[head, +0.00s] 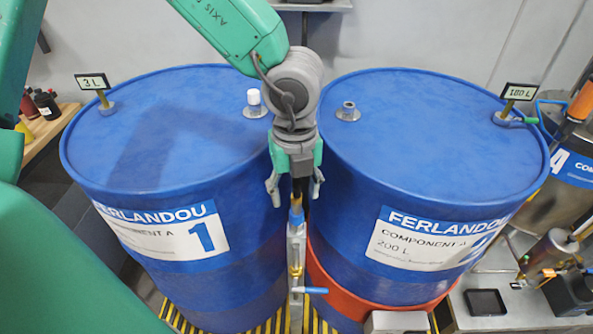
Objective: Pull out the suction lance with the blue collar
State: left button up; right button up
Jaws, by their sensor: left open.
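A slim upright fitting with a blue collar (296,216) stands in the gap between the two blue drums. A dark and orange-brown shaft shows just above the collar. Whether this is the suction lance I cannot tell for sure. My left gripper (296,190) points down right above the collar, with its fingers spread to either side of the shaft. It is open, and I see no finger contact. The gripper body hides the top of the shaft. My right gripper is not in view.
The left drum (165,120) has a white-capped bung (254,98) and a "3 L" gauge (93,82). A blue valve handle (314,290) sits low in the narrow gap.

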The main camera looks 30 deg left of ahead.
aim_at(296, 213)
pick_arm(q)
jog(key=f, duration=0.4)
jog(key=shift+d+f+b, duration=0.25)
jog(key=shift+d+b, duration=0.05)
jog(key=shift+f, duration=0.75)
jog(key=shift+a, duration=0.15)
grip_shut()
